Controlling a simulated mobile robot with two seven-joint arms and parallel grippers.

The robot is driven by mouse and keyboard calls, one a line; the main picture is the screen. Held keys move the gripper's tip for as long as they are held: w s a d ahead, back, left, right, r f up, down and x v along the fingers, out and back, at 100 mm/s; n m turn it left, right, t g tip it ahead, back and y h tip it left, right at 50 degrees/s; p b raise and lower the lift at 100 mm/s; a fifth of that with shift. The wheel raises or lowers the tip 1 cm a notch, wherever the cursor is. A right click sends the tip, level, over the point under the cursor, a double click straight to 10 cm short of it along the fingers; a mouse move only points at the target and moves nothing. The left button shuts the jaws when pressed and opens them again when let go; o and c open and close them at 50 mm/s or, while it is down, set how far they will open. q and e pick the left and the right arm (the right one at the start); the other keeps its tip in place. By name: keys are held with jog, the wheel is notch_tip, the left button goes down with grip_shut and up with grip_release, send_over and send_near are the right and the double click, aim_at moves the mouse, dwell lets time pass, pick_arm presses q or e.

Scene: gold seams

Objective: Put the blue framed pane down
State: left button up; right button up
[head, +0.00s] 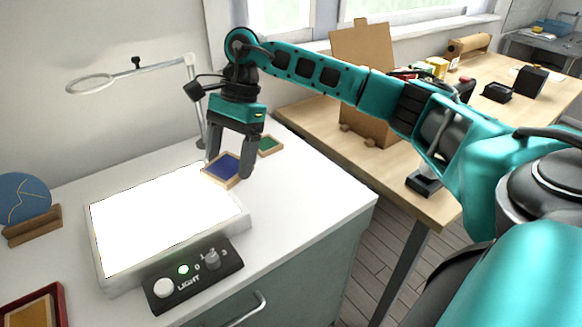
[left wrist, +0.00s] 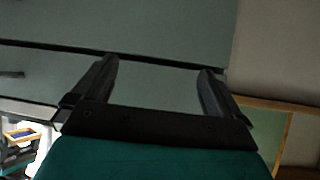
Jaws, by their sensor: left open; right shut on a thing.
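The blue framed pane (head: 223,168) has a dark blue face in a light wood frame. My right gripper (head: 229,168) is shut on it, with one finger on each side. The pane is by the back right corner of the lit white light panel (head: 165,225); I cannot tell whether it touches the worktop. A small blue piece in a wood frame (left wrist: 21,134) also shows at the lower left of the left wrist view. My left gripper (left wrist: 158,70) is open and empty in that view, facing a grey-green cabinet front. It is not in the head view.
A green framed pane (head: 270,146) lies just behind and right of the blue one. A black light control box (head: 194,273) is in front of the panel. Bare white worktop (head: 310,195) lies right.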

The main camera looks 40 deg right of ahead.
jog(key=w+d+r+m+t+h, duration=0.1)
jog(key=w+d+r+m+t, duration=0.25)
jog(key=d+m, duration=0.65)
notch_tip(320, 180, up, 4)
jog(key=m+t+h, duration=0.2)
jog(key=m+h, duration=0.2)
jog(key=m, duration=0.8)
send_over(289, 168)
jog(key=s, duration=0.1)
jog(key=f+b, duration=0.1)
jog(key=f, duration=0.9)
jog(key=f+b, duration=0.1)
jog(key=f, duration=0.8)
jog(key=shift+s+a+f, duration=0.1)
jog(key=shift+s+f, duration=0.1)
jog(key=shift+f, duration=0.2)
pick_arm(q)
jog(key=shift+w+d+f, duration=0.3)
jog(key=shift+d+f, duration=0.1)
jog(key=shift+d, duration=0.15)
jog(key=shift+b, duration=0.3)
jog(key=shift+f, duration=0.1)
pick_arm(e)
jog(key=o, duration=1)
jog(key=shift+o, duration=0.2)
